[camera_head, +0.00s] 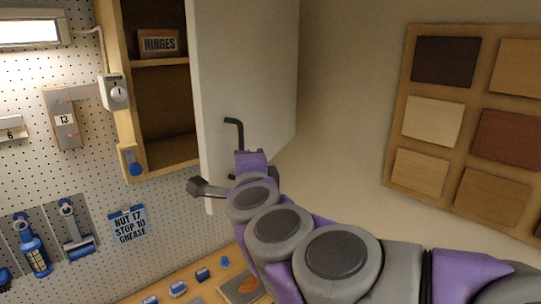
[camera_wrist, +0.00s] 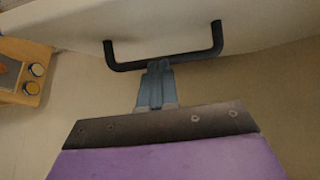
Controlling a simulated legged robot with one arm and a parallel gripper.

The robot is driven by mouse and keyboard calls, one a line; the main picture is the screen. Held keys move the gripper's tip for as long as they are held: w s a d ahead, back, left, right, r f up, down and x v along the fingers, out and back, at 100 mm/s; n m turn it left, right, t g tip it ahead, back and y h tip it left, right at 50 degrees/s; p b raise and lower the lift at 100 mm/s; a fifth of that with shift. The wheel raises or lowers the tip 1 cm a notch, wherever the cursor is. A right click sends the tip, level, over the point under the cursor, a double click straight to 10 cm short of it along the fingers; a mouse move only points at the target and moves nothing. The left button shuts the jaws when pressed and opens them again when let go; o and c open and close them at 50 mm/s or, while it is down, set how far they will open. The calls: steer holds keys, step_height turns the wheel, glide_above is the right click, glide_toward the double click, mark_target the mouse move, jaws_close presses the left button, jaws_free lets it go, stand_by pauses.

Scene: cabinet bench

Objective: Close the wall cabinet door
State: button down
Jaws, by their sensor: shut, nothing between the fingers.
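The wall cabinet (camera_head: 111,90) is open at the upper left of the head view, with its shelves showing. Its white door (camera_head: 262,75) stands swung outward, hiding the cabinet's right part. A black bar handle (camera_head: 234,124) is on the door's outer face near its left edge. My wrist hides part of the handle in the head view. In the wrist view, my gripper (camera_wrist: 158,66) is shut and empty, its fingertips at the middle of the handle bar (camera_wrist: 185,59). They overlap the bar in the picture; I cannot tell whether they touch it.
A box marked HINGES (camera_head: 159,43) sits on the upper shelf. A pegboard with tools (camera_head: 55,180) is on the left. A board of wood samples (camera_head: 392,165) hangs on the right wall. A bench (camera_head: 135,298) with small blue-topped items is below.

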steer(key=w+a+m+h+p, duration=0.1)
steer(key=w+a+p, duration=0.4)
steer(key=a, duration=0.5)
steer(key=w+a+m+h+p, duration=0.1)
steer(key=w+a+p, duration=0.4)
steer(key=a, duration=0.6)
steer(key=shift+w+r+m+h, duration=0.15)
steer(key=shift+w+m+h, duration=0.15)
steer(key=shift+h, duration=0.6)
steer(key=shift+s, duration=0.15)
